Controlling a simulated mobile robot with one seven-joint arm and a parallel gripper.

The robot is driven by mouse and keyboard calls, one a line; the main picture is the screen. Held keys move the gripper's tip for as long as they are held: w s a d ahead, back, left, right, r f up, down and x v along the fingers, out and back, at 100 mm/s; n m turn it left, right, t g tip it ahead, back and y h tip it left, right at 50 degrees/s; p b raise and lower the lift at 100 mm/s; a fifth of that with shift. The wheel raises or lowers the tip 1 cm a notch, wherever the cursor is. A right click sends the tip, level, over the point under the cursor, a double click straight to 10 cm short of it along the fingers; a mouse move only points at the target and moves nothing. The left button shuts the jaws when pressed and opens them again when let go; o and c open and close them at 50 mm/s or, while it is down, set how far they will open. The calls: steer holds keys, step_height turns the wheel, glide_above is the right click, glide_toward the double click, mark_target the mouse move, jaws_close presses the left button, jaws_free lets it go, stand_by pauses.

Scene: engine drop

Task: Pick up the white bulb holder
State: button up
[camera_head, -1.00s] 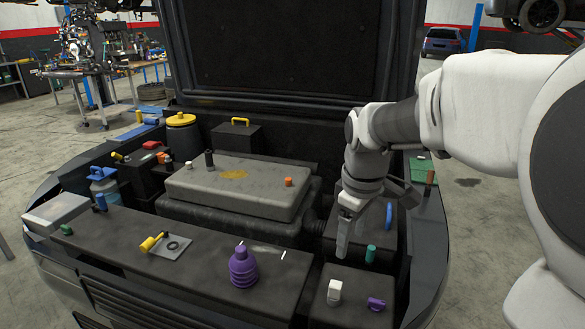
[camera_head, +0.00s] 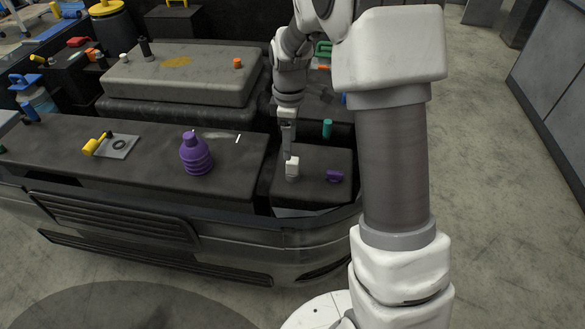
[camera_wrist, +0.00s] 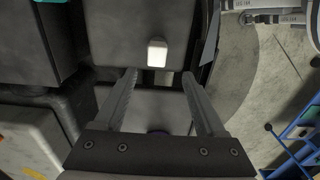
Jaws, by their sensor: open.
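The white bulb holder (camera_head: 292,169) is a small pale block standing on the dark box at the car's front right corner. In the wrist view the bulb holder (camera_wrist: 157,52) lies beyond the fingertips, roughly in line with the space between them. My gripper (camera_head: 289,152) points down just above the holder in the head view. In the wrist view my gripper (camera_wrist: 160,74) has its two fingers spread with nothing between them. I cannot tell the exact height gap.
A purple clip (camera_head: 335,177) sits on the same box, to the right of the holder. A teal cylinder (camera_head: 327,128) stands behind it. A purple bellows-shaped part (camera_head: 196,158) and a yellow-handled piece (camera_head: 97,144) are on the panel to the left.

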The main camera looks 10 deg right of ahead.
mark_target(293, 160)
steer(key=f, duration=0.2)
steer(key=f+b, duration=0.1)
steer(key=f, duration=0.5)
steer(key=shift+w+d, duration=0.15)
steer(key=shift+d, duration=0.25)
steer(key=shift+r, duration=0.1)
jaws_close()
